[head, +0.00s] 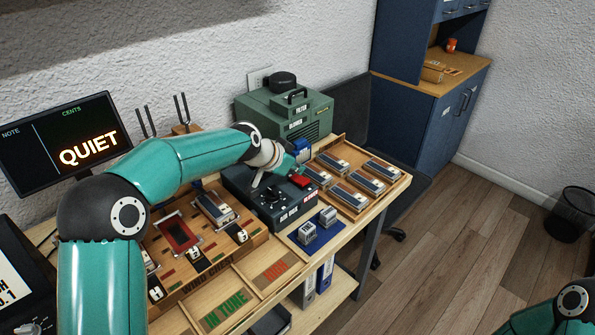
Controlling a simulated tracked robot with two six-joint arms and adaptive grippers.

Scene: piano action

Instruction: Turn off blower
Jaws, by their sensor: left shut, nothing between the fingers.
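The green blower box (318,123), labelled FILTER and BLOWER, stands against the wall at the back of the bench. In front of it is a dark control box (240,183) with a black knob and small labels. A red switch (300,180) sits at its right end, above a red label. My left arm reaches over the bench from the left. My left gripper (289,168) is shut and empty, right beside the red switch; I cannot tell whether it touches. My right arm shows only at the bottom right corner, and its gripper is out of view.
A monitor (60,140) reads QUIET at the left. A wooden tray (388,188) of several metal-topped blocks lies right of the control box. A blue mat (318,239) with two small blocks lies in front. A wooden board marked WIND CHEST and IN TUNE trays fill the front.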

